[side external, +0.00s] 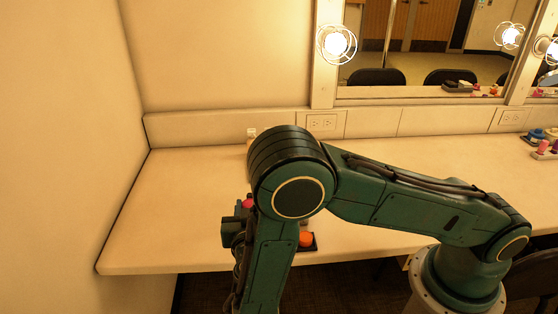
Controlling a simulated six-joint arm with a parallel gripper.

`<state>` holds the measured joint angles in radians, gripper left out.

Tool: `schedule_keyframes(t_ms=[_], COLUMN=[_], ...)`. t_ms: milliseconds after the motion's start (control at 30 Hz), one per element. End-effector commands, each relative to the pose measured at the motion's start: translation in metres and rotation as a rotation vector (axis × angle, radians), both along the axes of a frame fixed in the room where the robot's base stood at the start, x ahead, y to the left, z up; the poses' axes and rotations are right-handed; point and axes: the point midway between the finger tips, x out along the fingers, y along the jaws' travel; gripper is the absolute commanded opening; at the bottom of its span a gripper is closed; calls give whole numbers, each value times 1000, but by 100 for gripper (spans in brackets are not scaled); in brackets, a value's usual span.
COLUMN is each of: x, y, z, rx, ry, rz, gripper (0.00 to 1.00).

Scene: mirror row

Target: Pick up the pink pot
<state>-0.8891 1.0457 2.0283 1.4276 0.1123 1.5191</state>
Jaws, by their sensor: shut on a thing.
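A small piece of the pink pot (247,204) shows just left of my arm's elbow, next to dark parts at my wrist. My gripper (236,229) is near the front edge of the counter, largely hidden behind my own arm. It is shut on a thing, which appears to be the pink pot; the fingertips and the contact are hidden. I cannot tell how far the pot is above the counter.
An orange pot (306,239) sits in a dark tray (313,247) near the counter's (180,215) front edge, partly hidden by my arm. A small pale bottle (251,134) stands at the back. Colourful items (542,146) stand far right. The counter's left is clear.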

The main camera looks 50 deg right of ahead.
Motion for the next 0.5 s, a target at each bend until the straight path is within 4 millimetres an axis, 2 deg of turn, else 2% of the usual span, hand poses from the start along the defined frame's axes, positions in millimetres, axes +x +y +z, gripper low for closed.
schedule_keyframes(t_ms=[33, 200, 500], x=[0, 0, 0], y=[0, 0, 0], z=[10, 37, 66], rx=[3, 3, 2], ry=[-3, -3, -1], rz=[-1, 0, 0], gripper=[12, 12, 12])
